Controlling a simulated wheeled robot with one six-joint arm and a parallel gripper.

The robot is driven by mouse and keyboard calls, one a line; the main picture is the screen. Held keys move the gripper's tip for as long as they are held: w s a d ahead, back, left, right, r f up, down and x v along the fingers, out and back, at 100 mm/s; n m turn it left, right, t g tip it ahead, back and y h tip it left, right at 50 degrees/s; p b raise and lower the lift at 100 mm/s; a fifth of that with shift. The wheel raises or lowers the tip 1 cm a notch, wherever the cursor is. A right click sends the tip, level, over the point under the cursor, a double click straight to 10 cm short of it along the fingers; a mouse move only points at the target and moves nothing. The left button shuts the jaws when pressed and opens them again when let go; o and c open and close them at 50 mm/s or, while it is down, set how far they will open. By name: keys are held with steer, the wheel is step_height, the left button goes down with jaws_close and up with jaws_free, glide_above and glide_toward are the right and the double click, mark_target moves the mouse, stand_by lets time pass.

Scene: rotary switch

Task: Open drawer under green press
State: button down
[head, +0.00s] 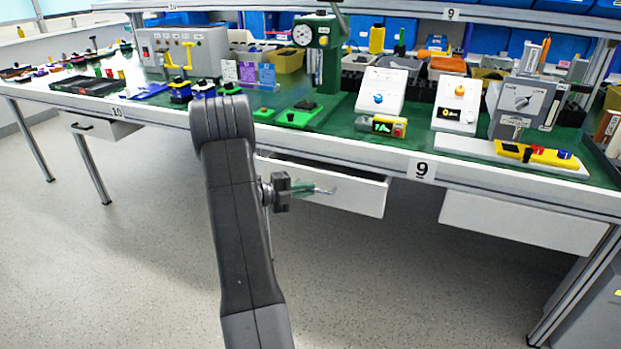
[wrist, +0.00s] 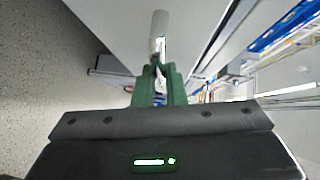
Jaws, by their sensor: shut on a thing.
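The green press (head: 318,50) stands on the workbench, with a round dial on its head and a green base plate. Below it, the white drawer (head: 350,192) is partly open; a dark gap shows above its front panel. My gripper (head: 318,190) is at the drawer front, with green fingers. In the wrist view, the green fingers (wrist: 158,82) are shut on the light metal drawer handle (wrist: 159,32), which runs away from them along the pale drawer front. The left part of the drawer is hidden behind my arm in the head view.
Another white drawer (head: 520,222) on the right is shut, and a further drawer (head: 100,126) is at the left. The bench top (head: 240,105) is crowded with devices and bins. The speckled floor (head: 400,290) in front is clear.

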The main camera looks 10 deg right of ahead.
steer(key=s+a+p, duration=0.3)
steer(key=s+a, duration=0.2)
steer(key=s, duration=0.3)
steer(key=s+a+p, duration=0.4)
steer(key=s+a, duration=0.2)
steer(key=s, duration=0.3)
steer(key=shift+a+p, duration=0.15)
steer(key=shift+p, duration=0.15)
steer(key=c, duration=1.5)
jaws_free()
steer(key=shift+w, duration=0.1)
steer(key=shift+a, duration=0.1)
steer(key=p+v, duration=0.2)
steer(key=v, duration=1.1)
steer(key=shift+a, duration=0.3)
steer(key=b+x, duration=0.2)
steer(key=x, duration=1.2)
